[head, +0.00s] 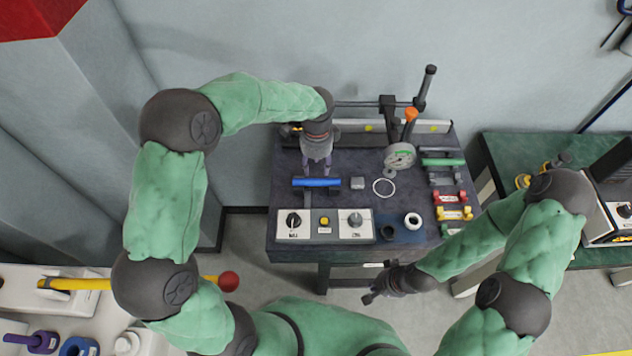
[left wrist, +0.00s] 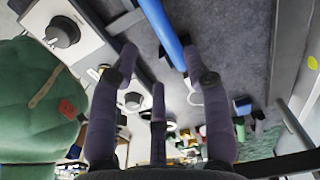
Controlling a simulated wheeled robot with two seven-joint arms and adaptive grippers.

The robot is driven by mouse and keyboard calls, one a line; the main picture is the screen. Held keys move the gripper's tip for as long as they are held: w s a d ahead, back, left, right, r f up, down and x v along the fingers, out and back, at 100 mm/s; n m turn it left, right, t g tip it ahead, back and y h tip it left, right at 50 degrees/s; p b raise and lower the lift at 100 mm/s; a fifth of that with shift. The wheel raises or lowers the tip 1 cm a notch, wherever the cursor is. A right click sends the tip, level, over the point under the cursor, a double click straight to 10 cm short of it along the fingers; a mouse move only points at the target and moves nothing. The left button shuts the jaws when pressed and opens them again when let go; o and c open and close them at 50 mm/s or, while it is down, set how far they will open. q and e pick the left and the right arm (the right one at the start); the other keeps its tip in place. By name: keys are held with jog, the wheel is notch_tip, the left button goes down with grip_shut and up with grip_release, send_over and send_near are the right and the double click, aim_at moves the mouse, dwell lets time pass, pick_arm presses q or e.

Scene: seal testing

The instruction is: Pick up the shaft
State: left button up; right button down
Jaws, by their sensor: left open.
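A blue shaft (head: 317,182) lies left to right on the dark table top, behind the control panel. In the left wrist view the shaft (left wrist: 160,30) runs from the top edge to beside the right-hand fingertip. My left gripper (head: 317,168) is open and empty, pointing down just behind and over the shaft in the head view. In the left wrist view its fingers (left wrist: 159,62) are spread; whether any touches the shaft I cannot tell. My right gripper (head: 376,292) hangs in front of the table, away from the shaft; its opening is unclear.
A control panel (head: 325,225) stands in front of the shaft. A small grey block (head: 357,183) and white ring (head: 384,187) lie to its right. A dial gauge (head: 400,156) on a lever press and a rack of coloured parts (head: 452,197) stand further right.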

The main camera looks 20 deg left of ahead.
aim_at(317, 181)
pick_arm(q)
notch_tip(317, 181, down, 9)
jog(key=shift+r+b, duration=0.1)
jog(key=shift+b, duration=0.7)
jog(key=shift+r, duration=0.1)
grip_shut()
